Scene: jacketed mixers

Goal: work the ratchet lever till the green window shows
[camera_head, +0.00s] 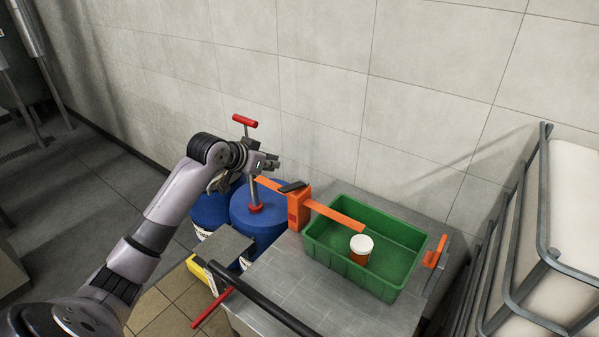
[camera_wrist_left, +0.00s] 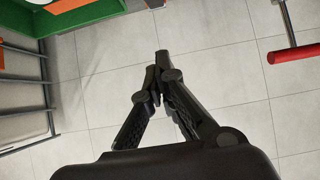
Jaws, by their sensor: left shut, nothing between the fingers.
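An orange post (camera_head: 298,207) stands at the left edge of the metal cart. A long orange bar (camera_head: 336,213) runs through its top, reaching over the green bin on the right and toward the blue drum on the left. A short black piece (camera_head: 292,187) lies on top; I cannot tell which part is the ratchet lever. No green window can be made out. My left gripper (camera_head: 273,163) is shut and empty, raised above and left of the post, beside the drum's rod. The wrist view shows its fingertips (camera_wrist_left: 161,62) together with nothing between them. My right gripper is not in view.
A red T-handle (camera_head: 245,121) rises on a rod from a blue drum (camera_head: 262,226); its red bar (camera_wrist_left: 295,53) shows in the wrist view. A green bin (camera_head: 337,265) on the cart (camera_head: 290,283) holds a white-capped jar (camera_head: 361,247). Metal rails (camera_head: 543,190) stand right.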

